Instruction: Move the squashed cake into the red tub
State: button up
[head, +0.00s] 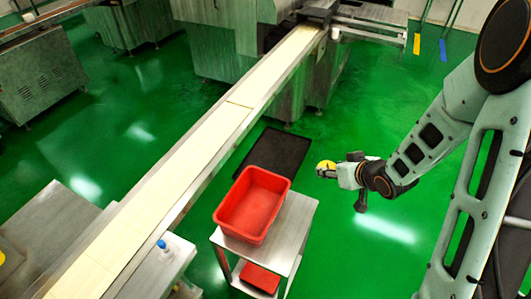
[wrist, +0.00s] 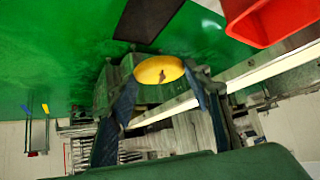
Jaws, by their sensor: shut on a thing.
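The squashed cake (head: 325,165) is yellow and round. My gripper (head: 328,171) is shut on it, to the right of the red tub (head: 238,228) in the head view, out over the floor. In the wrist view the cake (wrist: 158,69) sits between the two fingers, with a small dark mark on its face. The tub is open-topped and its inside looks empty. Part of the tub (wrist: 285,22) shows at the top right of the wrist view.
The tub stands on a metal cart (head: 298,218), with another red container (head: 260,277) on its lower shelf. A black mat (head: 275,160) lies on the green floor behind. A long conveyor (head: 215,125) runs along the left side. The floor right of the cart is clear.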

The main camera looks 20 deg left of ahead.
jog(key=s+a+r+n+g+y+p, duration=0.1)
jog(key=s+a+r+n+p, duration=0.1)
jog(key=a, duration=0.3)
jog(key=s+a+r+n+g+y+p, duration=0.1)
jog(key=s+a+r+n+g+p, duration=0.1)
jog(key=s+a+n+p, duration=0.1)
jog(key=shift+s+a+p, duration=0.5)
jog(key=shift+a+p, duration=0.25)
jog(key=shift+a, duration=0.25)
jog(key=s+a+r+n+g+p, duration=0.1)
jog(key=s+a, duration=0.1)
jog(key=s+a+n+p, duration=0.1)
jog(key=s+a+p, duration=0.1)
jog(key=s+a+r+n+g+y+p, duration=0.1)
jog(key=s+a, duration=0.1)
jog(key=shift+a+r+n+g, duration=0.1)
jog(key=shift+r+n+g, duration=0.2)
jog(key=shift+r, duration=0.05)
notch_tip(320, 180, down, 6)
jog(key=b, duration=0.6)
jog(key=shift+s+a, duration=0.1)
jog(key=shift+s, duration=0.05)
jog(key=o, duration=1)
